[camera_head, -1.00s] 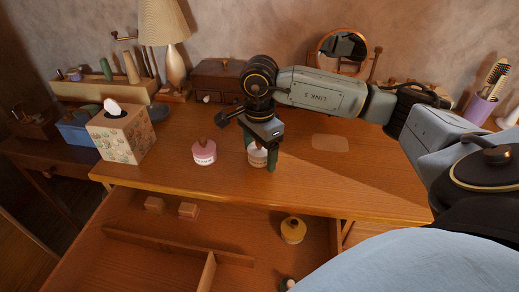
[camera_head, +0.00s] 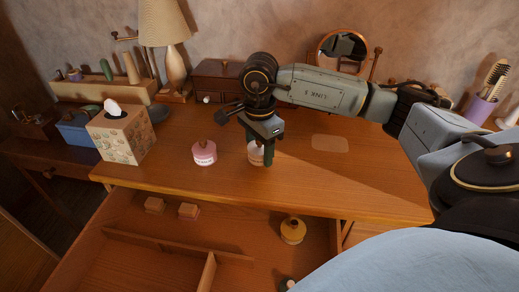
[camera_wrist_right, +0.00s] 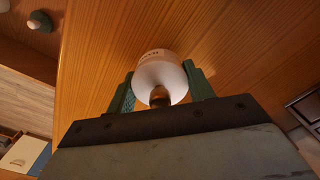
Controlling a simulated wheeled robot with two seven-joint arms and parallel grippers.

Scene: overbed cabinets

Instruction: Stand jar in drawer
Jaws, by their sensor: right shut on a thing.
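A white jar (camera_head: 256,156) with a label and a knobbed lid stands on the desk top. My right gripper (camera_head: 261,150) comes down over it from above and is shut on it. In the right wrist view the white jar (camera_wrist_right: 161,76) sits between the two green fingers (camera_wrist_right: 160,95), its knob towards the palm. The open drawer (camera_head: 160,242) is below the desk's front edge, with low wooden dividers inside. My left gripper is not in view.
A pink jar (camera_head: 204,152) stands left of the gripper. A tissue box (camera_head: 122,135) stands at the desk's left. The desk right of the gripper is mostly clear.

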